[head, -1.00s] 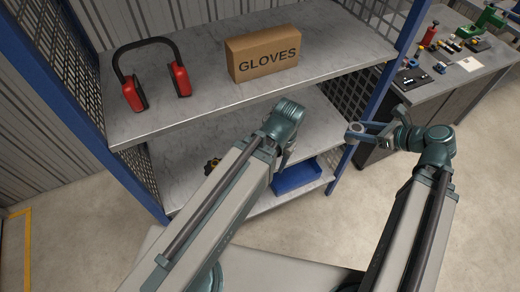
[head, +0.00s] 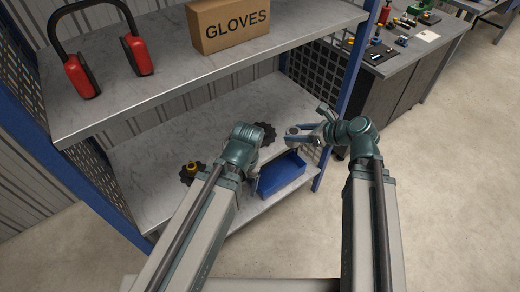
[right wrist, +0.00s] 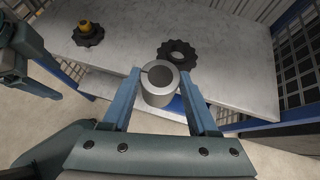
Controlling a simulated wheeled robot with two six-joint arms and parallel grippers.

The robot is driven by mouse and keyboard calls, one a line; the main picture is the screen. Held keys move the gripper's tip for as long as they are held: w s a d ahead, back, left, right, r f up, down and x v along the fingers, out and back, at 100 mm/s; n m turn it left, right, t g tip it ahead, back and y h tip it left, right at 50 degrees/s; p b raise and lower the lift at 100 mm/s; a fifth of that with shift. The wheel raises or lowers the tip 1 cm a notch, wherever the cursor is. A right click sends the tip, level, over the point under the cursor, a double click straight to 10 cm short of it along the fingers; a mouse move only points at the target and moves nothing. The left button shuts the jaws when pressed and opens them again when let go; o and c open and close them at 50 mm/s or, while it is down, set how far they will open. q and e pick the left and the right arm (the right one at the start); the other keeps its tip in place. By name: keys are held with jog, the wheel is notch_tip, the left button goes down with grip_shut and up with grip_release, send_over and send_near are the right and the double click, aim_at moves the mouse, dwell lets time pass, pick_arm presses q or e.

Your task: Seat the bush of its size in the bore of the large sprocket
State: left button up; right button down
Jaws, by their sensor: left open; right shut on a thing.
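A grey ring-shaped bush (right wrist: 160,97) is gripped between the fingers of my right gripper (head: 300,134), which holds it above the lower shelf. Its open bore faces up in the right wrist view. A dark toothed sprocket (right wrist: 187,56) lies on the shelf just beyond the bush; in the head view (head: 269,132) my left wrist partly hides it. It looks the larger of two sprockets. The other dark sprocket (right wrist: 90,42) lies further left with a yellow bush (right wrist: 84,25) at its middle. My left gripper (head: 253,182) is open and empty, its fingers mostly hidden behind its wrist.
The upper shelf (head: 180,85) holds red ear defenders (head: 138,55) and a GLOVES box (head: 230,22). A blue post (head: 350,85) rises at right.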

pick_arm(q)
notch_tip(320, 180, down, 10)
jog(key=b, duration=0.8)
jog(key=shift+f, duration=0.15)
pick_arm(e)
jog(key=w+a+f, duration=0.1)
jog(key=a+f, duration=0.3)
jog(key=f, duration=0.6)
jog(key=shift+w+a, duration=0.2)
jog(key=shift+a, duration=0.05)
jog(key=shift+w, duration=0.1)
